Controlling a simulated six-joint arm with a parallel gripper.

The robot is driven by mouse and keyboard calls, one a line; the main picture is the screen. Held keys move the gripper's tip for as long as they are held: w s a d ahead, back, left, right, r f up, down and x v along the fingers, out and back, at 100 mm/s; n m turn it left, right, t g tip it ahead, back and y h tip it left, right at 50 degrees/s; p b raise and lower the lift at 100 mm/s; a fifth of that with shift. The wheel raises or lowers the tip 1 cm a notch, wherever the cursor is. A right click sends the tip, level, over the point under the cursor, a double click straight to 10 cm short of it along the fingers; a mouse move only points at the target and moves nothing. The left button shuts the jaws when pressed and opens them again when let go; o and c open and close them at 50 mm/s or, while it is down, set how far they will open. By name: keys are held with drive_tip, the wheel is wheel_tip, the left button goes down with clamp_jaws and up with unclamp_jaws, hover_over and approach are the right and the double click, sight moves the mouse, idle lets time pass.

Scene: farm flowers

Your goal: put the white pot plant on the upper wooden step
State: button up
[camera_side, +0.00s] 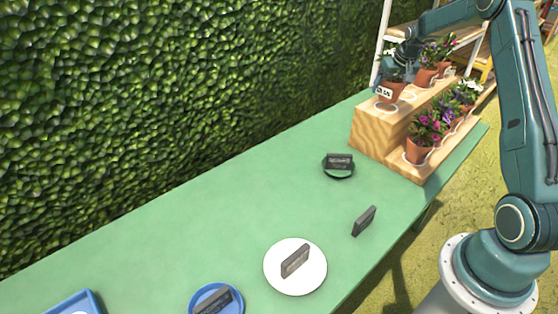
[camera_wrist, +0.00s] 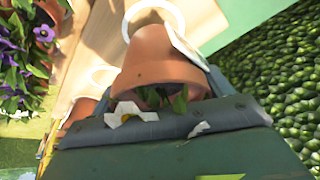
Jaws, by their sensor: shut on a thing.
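The white pot plant is a terracotta pot (camera_side: 392,91) with a white label, at the left end of the upper wooden step (camera_side: 375,127). My gripper (camera_side: 400,68) is shut on it from above and hides most of its leaves and flowers. In the wrist view the pot (camera_wrist: 160,60) is between the jaws of my gripper (camera_wrist: 165,122), with white petals and green leaves against them. A white ring (camera_side: 386,108) on the step shows just by the pot's base. I cannot tell whether the pot touches the step or hangs slightly above it.
Purple and pink potted flowers (camera_side: 428,75) stand farther along the upper step. Several potted plants (camera_side: 420,150) fill the lower step. The green table (camera_side: 200,210) holds a white plate (camera_side: 296,280), blue dishes and dark blocks. A hedge (camera_side: 180,80) stands behind.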

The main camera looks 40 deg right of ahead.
sight(388, 93)
drive_tip(key=shift+f, duration=1.3)
drive_tip(key=shift+f, duration=0.1)
drive_tip(key=o, duration=1.3)
drive_tip(key=shift+f, duration=0.1)
drive_tip(key=v, duration=1.2)
drive_tip(key=shift+d, duration=0.1)
drive_tip(key=shift+r, duration=0.25)
